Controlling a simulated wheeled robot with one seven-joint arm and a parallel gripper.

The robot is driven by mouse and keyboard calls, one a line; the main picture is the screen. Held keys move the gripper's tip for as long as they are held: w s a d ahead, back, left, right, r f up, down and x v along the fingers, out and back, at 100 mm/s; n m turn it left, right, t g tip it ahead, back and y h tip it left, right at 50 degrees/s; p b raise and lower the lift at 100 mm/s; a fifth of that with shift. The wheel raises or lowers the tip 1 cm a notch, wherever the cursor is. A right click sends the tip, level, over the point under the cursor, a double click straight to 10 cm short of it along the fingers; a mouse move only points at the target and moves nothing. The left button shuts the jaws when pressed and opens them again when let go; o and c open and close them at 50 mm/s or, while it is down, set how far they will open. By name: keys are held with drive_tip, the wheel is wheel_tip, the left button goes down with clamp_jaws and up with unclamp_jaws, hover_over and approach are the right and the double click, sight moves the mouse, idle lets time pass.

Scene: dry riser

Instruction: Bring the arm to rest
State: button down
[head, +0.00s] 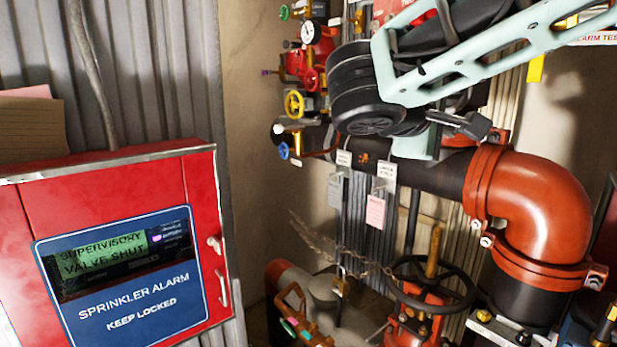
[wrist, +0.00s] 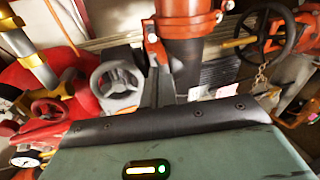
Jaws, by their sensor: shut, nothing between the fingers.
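My arm, mint green and black, reaches in from the top right of the head view. My gripper (head: 474,126) is at its end, in front of the dark horizontal pipe and left of the orange pipe elbow. In the wrist view my gripper (wrist: 154,50) shows as dark fingers close together beyond the mint-green body. It is shut with nothing between the fingers. The fingertips overlap the orange pipe coupling (wrist: 190,22) in that view; I cannot tell whether they touch it.
The orange elbow (head: 545,205) stands close on the right. A black handwheel (head: 430,285) with a chain is below. Valves and gauges, including a yellow handwheel (head: 294,104), stand left of my arm. A red sprinkler alarm box (head: 110,180) reads "SUPERVISORY VALVE SHUT". Open space lies between box and pipes.

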drive_tip(key=s+a+f+n+g+y+b, duration=0.1)
drive_tip(key=s+f+g+y, duration=0.15)
drive_tip(key=s+f, duration=0.4)
drive_tip(key=s+a+f+n+g+y, duration=0.1)
drive_tip(key=s+f+g+y, duration=0.15)
drive_tip(key=f, duration=0.75)
drive_tip(key=s+a+f+m+g+y+b, duration=0.1)
drive_tip(key=s+a+f+g+y, duration=0.1)
drive_tip(key=s+f, duration=0.4)
drive_tip(key=s+a+f+m+g+y+b, duration=0.1)
drive_tip(key=s+a+f+y, duration=0.4)
drive_tip(key=s, duration=0.5)
wheel_tip(320, 180, down, 2)
drive_tip(key=shift+s+f+m+g, duration=0.2)
drive_tip(key=shift+s+m+g, duration=0.15)
drive_tip(key=shift+m+g, duration=0.2)
